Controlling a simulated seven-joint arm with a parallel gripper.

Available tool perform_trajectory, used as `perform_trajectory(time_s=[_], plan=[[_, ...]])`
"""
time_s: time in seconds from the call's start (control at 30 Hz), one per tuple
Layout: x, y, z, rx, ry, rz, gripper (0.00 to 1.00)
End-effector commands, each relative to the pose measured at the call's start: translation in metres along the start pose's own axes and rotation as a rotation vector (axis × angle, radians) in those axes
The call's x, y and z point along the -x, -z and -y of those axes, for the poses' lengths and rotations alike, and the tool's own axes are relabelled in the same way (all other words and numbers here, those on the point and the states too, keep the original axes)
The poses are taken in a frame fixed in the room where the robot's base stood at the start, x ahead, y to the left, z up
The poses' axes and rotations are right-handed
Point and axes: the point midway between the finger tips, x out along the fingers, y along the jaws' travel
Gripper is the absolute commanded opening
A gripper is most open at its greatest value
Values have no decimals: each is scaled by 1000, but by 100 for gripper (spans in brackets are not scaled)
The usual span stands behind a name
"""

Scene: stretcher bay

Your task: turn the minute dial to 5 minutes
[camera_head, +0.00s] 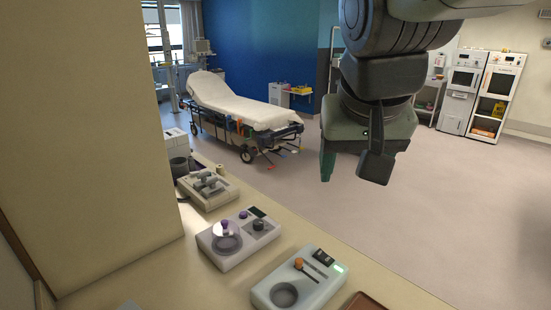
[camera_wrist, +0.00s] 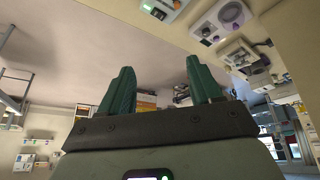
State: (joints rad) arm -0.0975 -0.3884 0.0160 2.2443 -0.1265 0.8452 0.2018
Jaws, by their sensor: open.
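A white device (camera_head: 240,238) with a clear round lid stands mid-counter. A nearer pale device (camera_head: 300,282) has an orange knob (camera_head: 298,262), a slider slot, a round well and a green-lit display. Which knob is the minute dial I cannot tell; markings are too small to read. My gripper (camera_head: 328,172) hangs in the air right of and above the devices, touching nothing. In the wrist view my gripper (camera_wrist: 158,72) has its green fingers apart and empty. Both devices appear at that view's top.
A third device (camera_head: 207,190) with grey clamps stands farther along the counter, beside a dark cup (camera_head: 179,167). A brown tray (camera_head: 368,302) lies at the near right edge. A tall beige panel (camera_head: 95,140) bounds the left. A stretcher (camera_head: 240,105) stands beyond open floor.

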Motion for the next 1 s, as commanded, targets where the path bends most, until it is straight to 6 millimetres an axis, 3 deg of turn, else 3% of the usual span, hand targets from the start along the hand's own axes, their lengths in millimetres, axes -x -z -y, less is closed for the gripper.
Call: perform_trajectory(time_s=[0.03,0.2,0.37,0.5,0.67,0.8,0.9,1.0], plan=[[-14,22,8,-3,-9,15,64],[-65,86,36,-30,-39,31,64],[-130,133,71,-54,-56,42,64],[-197,159,108,-75,-65,50,64],[-282,171,151,-100,-70,58,64],[-347,166,183,-121,-70,64,64],[-379,159,197,-133,-70,66,64],[-397,155,206,-142,-69,67,64]])
